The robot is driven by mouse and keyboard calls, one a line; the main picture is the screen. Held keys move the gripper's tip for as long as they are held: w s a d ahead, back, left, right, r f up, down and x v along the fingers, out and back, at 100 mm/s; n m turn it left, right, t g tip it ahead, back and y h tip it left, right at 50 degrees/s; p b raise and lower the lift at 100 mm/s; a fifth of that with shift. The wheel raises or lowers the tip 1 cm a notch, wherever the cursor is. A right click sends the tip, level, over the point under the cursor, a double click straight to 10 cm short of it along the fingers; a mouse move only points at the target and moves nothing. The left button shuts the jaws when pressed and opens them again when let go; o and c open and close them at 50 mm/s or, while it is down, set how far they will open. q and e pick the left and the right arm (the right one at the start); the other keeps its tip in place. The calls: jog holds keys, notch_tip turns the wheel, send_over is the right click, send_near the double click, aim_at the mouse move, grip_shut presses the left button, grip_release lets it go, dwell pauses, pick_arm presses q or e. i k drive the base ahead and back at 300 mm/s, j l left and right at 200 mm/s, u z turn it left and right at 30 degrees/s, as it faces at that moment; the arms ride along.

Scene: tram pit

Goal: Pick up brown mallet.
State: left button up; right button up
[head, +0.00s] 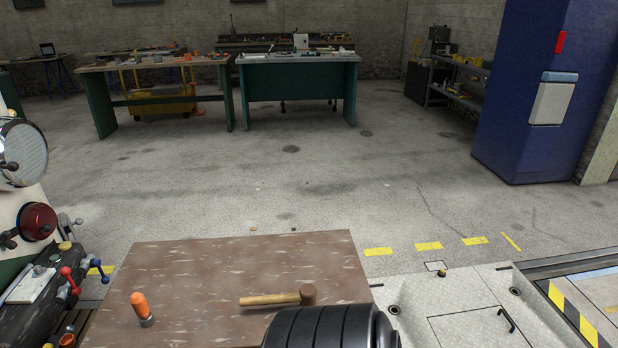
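The brown mallet (276,299) lies on its side on a brown worn tabletop (220,262) in the head view. Its light wooden handle points left and its darker brown head is at the right end. A black ribbed rounded part, likely of my own arm, fills the bottom centre just below the mallet. No gripper fingers show in the head view. Nothing is seen holding the mallet.
An orange-handled tool (140,306) stands on the tabletop left of the mallet. A machine with red and blue levers (70,278) borders the table's left side. Metal floor plates (470,300) lie to the right. Workbenches (297,60) and a blue cabinet (528,95) stand farther back.

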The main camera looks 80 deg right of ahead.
aim_at(307, 294)
jog(key=z, duration=2.35)
jog(key=i+j, duration=0.05)
